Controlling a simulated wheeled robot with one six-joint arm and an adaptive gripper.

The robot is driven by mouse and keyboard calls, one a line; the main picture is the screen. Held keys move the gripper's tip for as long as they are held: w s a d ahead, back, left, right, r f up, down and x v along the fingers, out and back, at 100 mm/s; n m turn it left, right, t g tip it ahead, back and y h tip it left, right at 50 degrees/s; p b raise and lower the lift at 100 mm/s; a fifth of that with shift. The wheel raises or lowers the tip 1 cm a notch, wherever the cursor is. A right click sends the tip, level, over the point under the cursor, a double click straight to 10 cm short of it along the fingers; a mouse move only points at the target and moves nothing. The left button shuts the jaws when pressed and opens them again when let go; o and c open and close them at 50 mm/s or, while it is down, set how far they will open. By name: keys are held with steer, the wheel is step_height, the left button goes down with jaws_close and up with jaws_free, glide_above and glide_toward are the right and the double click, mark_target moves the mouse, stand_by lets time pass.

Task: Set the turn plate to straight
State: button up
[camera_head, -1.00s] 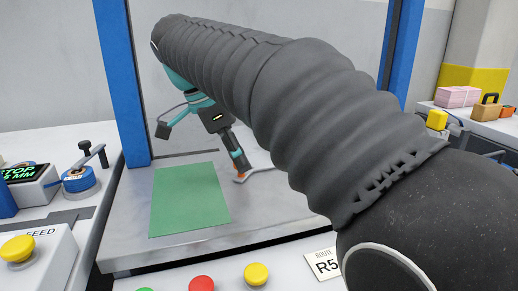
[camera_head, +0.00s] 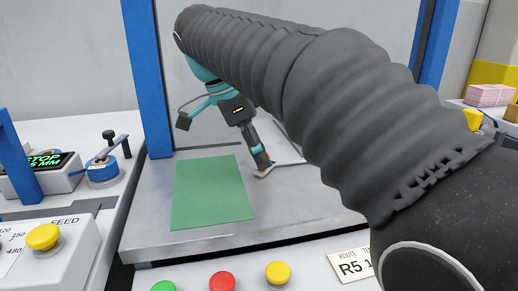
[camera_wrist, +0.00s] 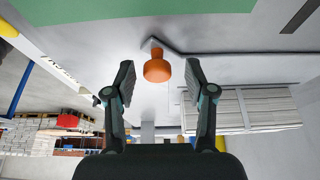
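An orange knob (camera_wrist: 157,68) stands upright on the grey metal table, at one end of a thin, light grey strip or plate edge that runs off to the right. I take this to be the turn plate's handle. My gripper (camera_wrist: 158,80) is open, with one black finger on each side of the knob in the wrist view and gaps on both sides. In the head view my gripper (camera_head: 262,166) points down at the same spot, just right of the green sheet, and hides most of the knob. The plate's angle is mostly hidden by my arm.
A green sheet (camera_head: 212,192) lies flat on the metal table (camera_head: 150,225) left of my gripper. Blue posts (camera_head: 150,80) stand at the table's sides. Green, red (camera_head: 222,281) and yellow buttons and an R5 label (camera_head: 350,266) line the front.

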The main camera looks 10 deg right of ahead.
steer(key=v, duration=0.3)
steer(key=shift+a, duration=0.45)
steer(key=a, duration=1.1)
steer(key=shift+a, duration=0.1)
